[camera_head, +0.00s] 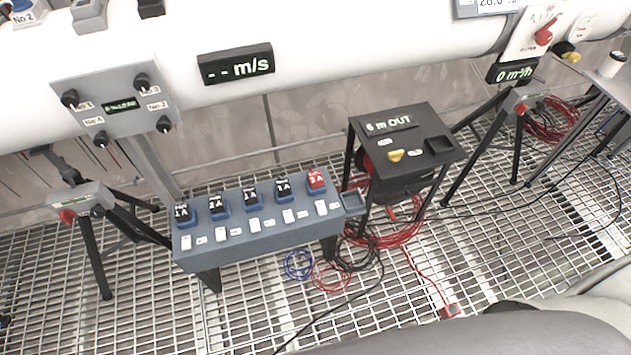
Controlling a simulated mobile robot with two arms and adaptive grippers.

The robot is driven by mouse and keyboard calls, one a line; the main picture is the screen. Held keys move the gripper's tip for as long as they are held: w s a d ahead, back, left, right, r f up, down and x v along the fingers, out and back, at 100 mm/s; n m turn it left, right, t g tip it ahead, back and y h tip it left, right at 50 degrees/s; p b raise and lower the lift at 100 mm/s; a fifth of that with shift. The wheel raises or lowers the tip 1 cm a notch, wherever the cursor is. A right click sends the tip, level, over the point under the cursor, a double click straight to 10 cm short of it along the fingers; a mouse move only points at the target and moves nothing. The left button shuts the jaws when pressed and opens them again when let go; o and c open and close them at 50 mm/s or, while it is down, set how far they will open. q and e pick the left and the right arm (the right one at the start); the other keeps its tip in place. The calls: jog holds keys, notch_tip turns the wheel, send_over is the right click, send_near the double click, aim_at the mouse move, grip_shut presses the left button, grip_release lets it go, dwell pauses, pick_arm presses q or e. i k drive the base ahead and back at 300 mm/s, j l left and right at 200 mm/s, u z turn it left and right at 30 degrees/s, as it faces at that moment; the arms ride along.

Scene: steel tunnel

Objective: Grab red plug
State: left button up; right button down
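A small red plug-like block (450,311) lies on the grating floor at the lower right of the middle, at the end of a thin red cable. Another red block (316,180), marked 2A, sits at the right end of a row on the blue-grey panel (260,240); the other blocks in that row are black and blue. Neither of my grippers is in view. Large grey rounded parts fill the bottom right edge, close to the red plug on the floor.
A black box stand (410,140) with a "6 m OUT" display stands right of the panel. Red cable coils (390,228) and black cables lie on the grating around it. Tripods (90,225) stand at left and right. A white duct (330,45) runs across the back.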

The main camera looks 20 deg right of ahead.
aim_at(316, 180)
jog(key=l+z, duration=0.5)
jog(key=i+l+z, duration=0.15)
jog(key=l+z, duration=0.3)
